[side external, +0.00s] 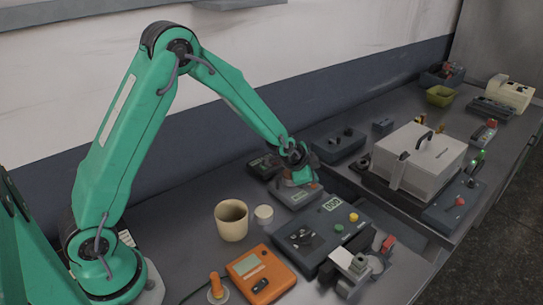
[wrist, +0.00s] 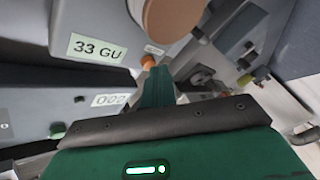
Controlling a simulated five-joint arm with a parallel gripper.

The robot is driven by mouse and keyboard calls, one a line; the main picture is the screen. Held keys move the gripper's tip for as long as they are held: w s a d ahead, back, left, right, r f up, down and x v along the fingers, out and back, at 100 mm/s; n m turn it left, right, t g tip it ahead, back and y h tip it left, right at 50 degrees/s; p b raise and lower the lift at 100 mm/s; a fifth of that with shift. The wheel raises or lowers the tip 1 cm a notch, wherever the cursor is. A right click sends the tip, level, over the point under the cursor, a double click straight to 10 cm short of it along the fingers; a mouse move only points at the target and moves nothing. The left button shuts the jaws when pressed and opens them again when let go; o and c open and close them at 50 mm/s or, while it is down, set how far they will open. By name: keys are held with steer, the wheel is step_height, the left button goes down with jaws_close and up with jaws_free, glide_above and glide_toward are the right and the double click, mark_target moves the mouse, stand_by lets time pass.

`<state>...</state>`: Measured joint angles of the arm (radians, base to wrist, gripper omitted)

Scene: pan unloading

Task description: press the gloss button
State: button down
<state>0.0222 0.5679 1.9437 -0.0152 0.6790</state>
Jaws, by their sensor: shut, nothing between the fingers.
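The gloss meter (side external: 296,196) is a small grey box under my gripper in the side view. In the wrist view its grey body (wrist: 92,20) carries a pale green display reading "33 GU" (wrist: 96,49). A small orange button (wrist: 148,61) sits near its edge, beside a small white label. My gripper (side external: 297,178) is shut and empty, pointing down over the meter. In the wrist view its dark green fingertips (wrist: 157,74) are right at the orange button and partly cover it. I cannot tell whether they touch it.
A dark box with a "000" display (side external: 333,203) and coloured buttons stands close by. A beige cup (side external: 231,220), a small white pot (side external: 264,214) and an orange meter (side external: 261,275) stand at the front. A large white lidded box (side external: 420,155) stands to the right.

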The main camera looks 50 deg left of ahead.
mark_target(309, 189)
steer(key=shift+r, duration=0.7)
steer(key=shift+r, duration=0.15)
steer(key=shift+r, duration=2.4)
steer(key=s+r+n, duration=0.4)
steer(key=s+r, duration=0.8)
steer(key=s, duration=0.3)
steer(key=s+a+r+n+g, duration=0.1)
steer(key=s+n, duration=0.3)
steer(key=s, duration=1.3)
steer(key=shift+s+r+g, duration=0.4)
steer(key=shift+r, duration=0.15)
